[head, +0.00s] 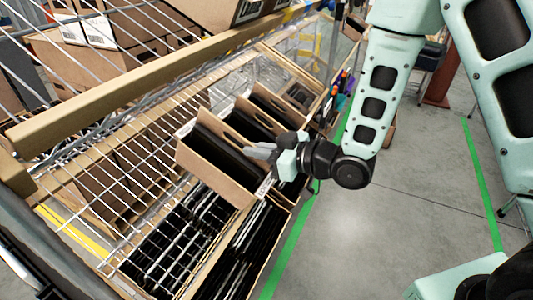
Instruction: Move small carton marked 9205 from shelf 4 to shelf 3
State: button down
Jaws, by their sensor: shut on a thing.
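My gripper (268,155) is at the end of my arm, right of the middle of the head view. It is shut on the edge of a small open brown carton (217,172) with a dark inside. The carton is tilted over the front of the wire rack. A small white label (263,187) shows on its right end, but I cannot read its number. Other small cartons (244,123) with oval hand holes stand right behind it in a row on the shelf.
Wire shelving (150,165) with a tan front rail (130,92) fills the left side. Dark items (190,235) lie on the level below. Larger cartons (60,60) stand on the upper shelf.

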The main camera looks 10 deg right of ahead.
aim_at(236, 147)
jog(key=shift+r+p+x, duration=0.15)
jog(key=shift+r+x, duration=0.05)
jog(key=shift+x, duration=0.8)
jog(key=shift+r+p+x, duration=0.1)
jog(key=shift+r+x, duration=0.1)
jog(key=shift+x, duration=0.8)
jog(key=shift+r+p+x, duration=0.15)
jog(key=shift+x, duration=0.8)
jog(key=shift+w+a+f+b, duration=0.15)
jog(key=shift+a+f+b, duration=0.15)
jog(key=shift+f+b, duration=0.3)
jog(key=shift+w+a+f+b, duration=0.25)
jog(key=shift+f+b, duration=0.3)
jog(key=shift+f, duration=0.05)
jog(key=shift+w+a+f+b, duration=0.2)
jog(key=shift+a+f+b, duration=0.05)
jog(key=shift+f+b, duration=0.3)
jog(key=shift+f, duration=0.15)
